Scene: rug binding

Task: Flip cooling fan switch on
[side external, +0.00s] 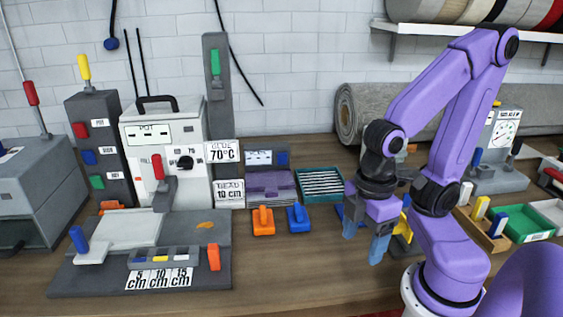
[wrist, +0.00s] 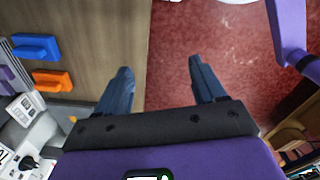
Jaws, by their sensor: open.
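No label naming a cooling fan is readable, so I cannot tell which control is its switch. Candidates at the left include a tall grey post with a green lever (side external: 215,62), and a dark grey box (side external: 92,140) with red, blue and green buttons and a yellow-topped lever (side external: 84,67). A white machine (side external: 140,135) has a black knob (side external: 185,163) and a red lever (side external: 158,166). My gripper (side external: 363,240) is open and empty, pointing down right of these, apart from them. In the wrist view my open fingers (wrist: 160,68) hang over the table edge and red floor.
An orange block (side external: 262,222) and a blue block (side external: 298,219) lie near a teal tray (side external: 320,184). A grey roll (side external: 352,115) lies at the back. A wooden box (side external: 482,228) and a green tray (side external: 523,224) stand right. Some table before the blocks is clear.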

